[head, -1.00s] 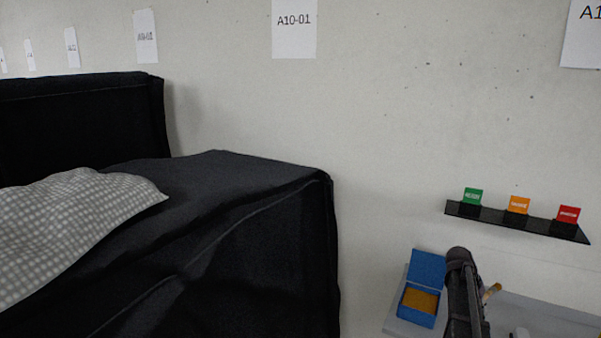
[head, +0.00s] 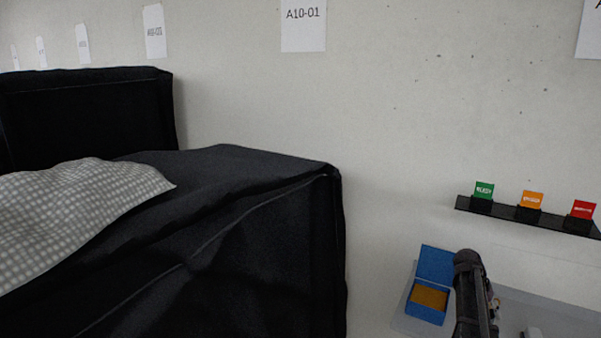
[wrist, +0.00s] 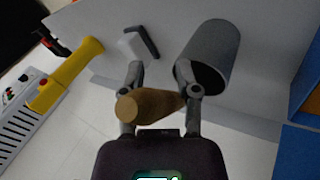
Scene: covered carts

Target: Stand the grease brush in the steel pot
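The grease brush (wrist: 155,103) shows in the wrist view as a brown handle between the two fingers of my gripper (wrist: 162,85). Its round end points toward the camera at the left finger, and its other end is hidden. My gripper appears shut on it, with the fingers held apart by the handle. The steel pot (wrist: 222,45) is a grey cylinder just beyond the right finger, its dark opening facing my gripper.
A blue open box (head: 434,266) with orange-brown contents stands left of my arm on a grey top. A yellow-handled tool (wrist: 70,75) and a white block with a dark bar (wrist: 137,45) lie beyond the fingers. A black-covered cart (head: 250,230) fills the left; a sign shelf (head: 515,213) is on the wall.

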